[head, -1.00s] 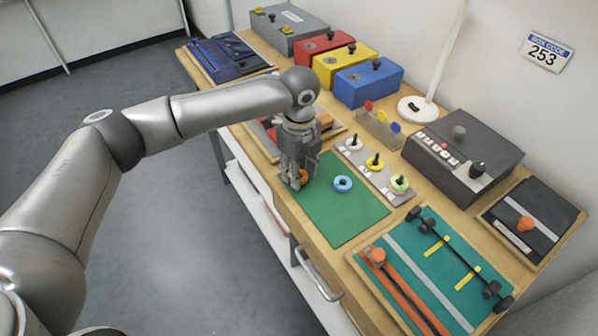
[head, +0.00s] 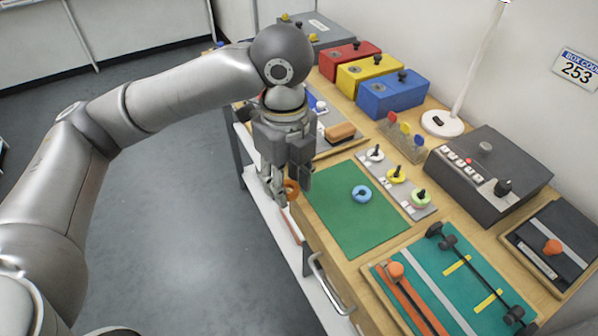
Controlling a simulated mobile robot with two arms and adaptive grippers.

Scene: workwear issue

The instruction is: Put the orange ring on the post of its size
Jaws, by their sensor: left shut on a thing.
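My left gripper (head: 284,192) is shut on the orange ring (head: 291,188), which shows partly between its fingers. The grey post board (head: 413,208) lies to the right of the mat. It has three dark posts: one with a white ring (head: 375,154) round its base, one with a yellow ring (head: 397,175), and one with a pale green ring (head: 421,198). A blue ring (head: 362,194) lies loose on the mat. My right gripper is not in view.
Red (head: 349,60), yellow (head: 369,73) and blue (head: 392,93) boxes stand at the back. A dark control box (head: 497,165) and a lamp base (head: 442,123) are right of the posts. A teal board with a dark bar (head: 452,290) lies in front. Most of the mat is bare.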

